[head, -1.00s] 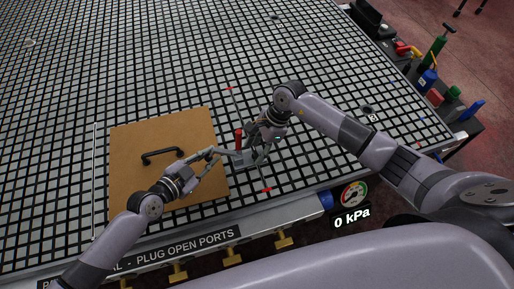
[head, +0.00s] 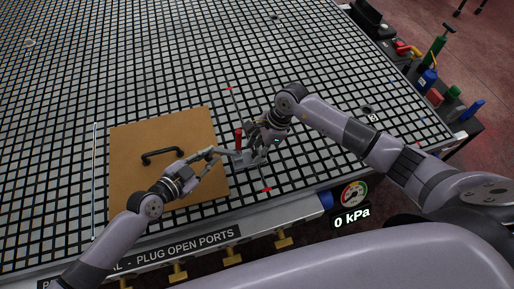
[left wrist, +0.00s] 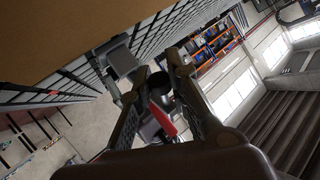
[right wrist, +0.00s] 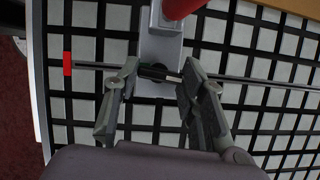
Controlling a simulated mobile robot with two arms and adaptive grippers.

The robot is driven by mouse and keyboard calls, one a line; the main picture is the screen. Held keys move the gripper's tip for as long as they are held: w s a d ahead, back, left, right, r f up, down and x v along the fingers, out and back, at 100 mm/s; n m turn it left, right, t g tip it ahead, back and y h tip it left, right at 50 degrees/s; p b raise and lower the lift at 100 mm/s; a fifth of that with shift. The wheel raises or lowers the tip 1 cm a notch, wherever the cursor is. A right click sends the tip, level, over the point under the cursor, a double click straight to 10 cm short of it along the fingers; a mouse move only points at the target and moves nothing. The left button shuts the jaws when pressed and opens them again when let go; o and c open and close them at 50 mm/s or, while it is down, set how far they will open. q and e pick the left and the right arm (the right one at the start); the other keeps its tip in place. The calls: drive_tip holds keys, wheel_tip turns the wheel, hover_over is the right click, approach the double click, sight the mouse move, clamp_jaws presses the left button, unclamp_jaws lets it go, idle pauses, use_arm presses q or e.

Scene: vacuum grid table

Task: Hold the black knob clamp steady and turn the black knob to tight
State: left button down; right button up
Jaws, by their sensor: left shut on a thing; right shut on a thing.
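The clamp (head: 237,154) is a small grey block with an upright red handle (head: 239,137), on the grid beside the tan board's right edge. My left gripper (head: 217,151) reaches it from the left and is shut on it, though the contact is hard to see. In the left wrist view a round black part and the red handle (left wrist: 168,122) show between its fingers. My right gripper (right wrist: 158,72) is shut on the small dark knob (right wrist: 155,72) at the near end of the grey clamp body (right wrist: 160,45). The knob's pointing is too small to read.
The tan board (head: 195,125) with a black handle (head: 162,154) lies left of the clamp. A thin rod with red ends crosses the grid by the clamp. A gauge (head: 353,194) reading 0 kPa sits at the table's front edge. The grid (head: 180,60) behind is clear.

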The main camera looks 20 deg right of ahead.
drive_tip(key=m+t, duration=0.1)
drive_tip(key=m, duration=0.2)
drive_tip(key=m+t+h, duration=0.1)
drive_tip(key=m, duration=0.3)
drive_tip(key=shift+s+t, duration=0.15)
drive_tip(key=shift+t, duration=0.15)
drive_tip(key=m+h, duration=0.1)
drive_tip(key=m, duration=0.2)
drive_tip(key=shift+a+m+t, duration=0.15)
drive_tip(key=shift+m+t, duration=0.15)
drive_tip(key=shift+t, duration=0.1)
drive_tip(key=shift+m+h, duration=0.7)
drive_tip(key=shift+m, duration=0.9)
drive_tip(key=shift+t, duration=0.3)
drive_tip(key=o, duration=1.2)
drive_tip(key=shift+s+a, duration=0.1)
drive_tip(key=shift+c, duration=0.2)
drive_tip(key=shift+r, duration=0.1)
drive_tip(key=v, duration=0.7)
drive_tip(key=shift+r, duration=0.35)
